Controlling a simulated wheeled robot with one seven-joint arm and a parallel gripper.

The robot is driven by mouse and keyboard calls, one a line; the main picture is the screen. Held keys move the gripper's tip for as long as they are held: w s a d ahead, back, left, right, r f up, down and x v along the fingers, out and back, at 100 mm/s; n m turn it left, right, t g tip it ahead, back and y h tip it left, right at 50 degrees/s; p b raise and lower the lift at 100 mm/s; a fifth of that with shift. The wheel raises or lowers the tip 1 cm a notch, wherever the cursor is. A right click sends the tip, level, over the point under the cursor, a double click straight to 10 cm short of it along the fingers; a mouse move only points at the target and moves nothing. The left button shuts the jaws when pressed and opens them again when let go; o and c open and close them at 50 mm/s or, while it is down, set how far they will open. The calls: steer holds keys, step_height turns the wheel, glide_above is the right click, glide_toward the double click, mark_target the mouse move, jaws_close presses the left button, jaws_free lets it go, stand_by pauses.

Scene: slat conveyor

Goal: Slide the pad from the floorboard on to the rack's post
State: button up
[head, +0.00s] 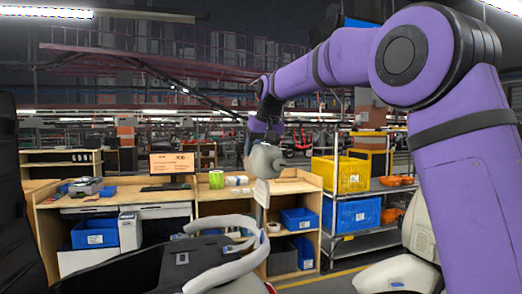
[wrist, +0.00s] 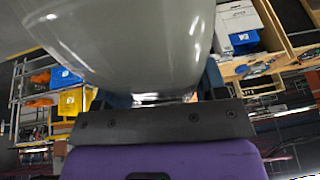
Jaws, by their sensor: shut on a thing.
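My gripper (head: 263,179) hangs from the purple arm near the middle of the head view, pointing down. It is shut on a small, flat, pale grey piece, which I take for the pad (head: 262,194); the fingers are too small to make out. The pad hangs upright above white curved rails (head: 232,262). In the wrist view a large smooth grey body fills the upper middle and hides the fingertips and pad. A wire rack with metal posts (head: 334,205) stands to the right. I cannot make out the floorboard for certain.
The rack holds a yellow bin (head: 341,174) and a blue bin (head: 358,215). A wooden workbench (head: 172,200) with drawers and blue bins stands behind the gripper. A black body (head: 130,268) with the white rails takes up the lower foreground. Floor shows at the lower right.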

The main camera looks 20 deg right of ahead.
mark_target(266, 146)
steer(key=shift+a+f, duration=0.2)
steer(key=shift+f, duration=2.05)
steer(key=shift+a+f, duration=0.15)
steer(key=shift+f, duration=2.05)
steer(key=o, duration=1.8)
steer(key=shift+c, duration=0.2)
steer(key=v, duration=1.1)
steer(key=shift+s+f, duration=0.1)
steer(key=shift+s, duration=0.05)
steer(key=s+d+f, duration=0.2)
steer(key=s, duration=0.9)
steer(key=s+d+f, duration=0.2)
steer(key=s+d, duration=0.1)
steer(key=s, duration=0.8)
steer(key=s+f, duration=0.5)
steer(key=s, duration=0.3)
steer(key=s+d+f+h, duration=0.1)
steer(key=s+f, duration=0.5)
steer(key=s, duration=0.2)
steer(key=shift+s+d+f+t, duration=0.25)
steer(key=shift+d+t, duration=0.1)
steer(key=shift+t, duration=0.05)
